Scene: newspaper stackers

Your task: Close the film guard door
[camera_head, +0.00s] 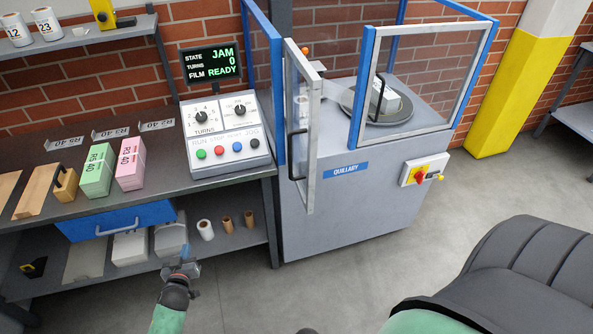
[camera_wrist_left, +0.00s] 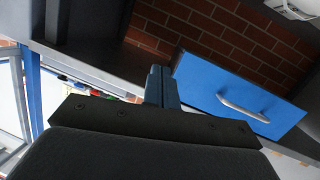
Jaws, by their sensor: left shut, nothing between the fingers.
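The film guard door (camera_head: 314,125) is a clear panel in a silver frame with a black handle (camera_head: 291,155). It stands open, swung out toward me from the blue post (camera_head: 277,80) at the left of the wrapping machine (camera_head: 330,205). My left gripper (camera_head: 183,250) is low in front of the bench, left of the door and well apart from it. In the left wrist view its fingers (camera_wrist_left: 162,88) are together with nothing between them. My right gripper is not in view.
A blue drawer (camera_head: 118,222) sticks out from the bench beside my left gripper. A control box (camera_head: 226,135) and a screen reading JAM (camera_head: 211,62) are on the bench. A white bundle (camera_head: 392,102) sits on the turntable (camera_head: 365,114). The floor before the machine is clear.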

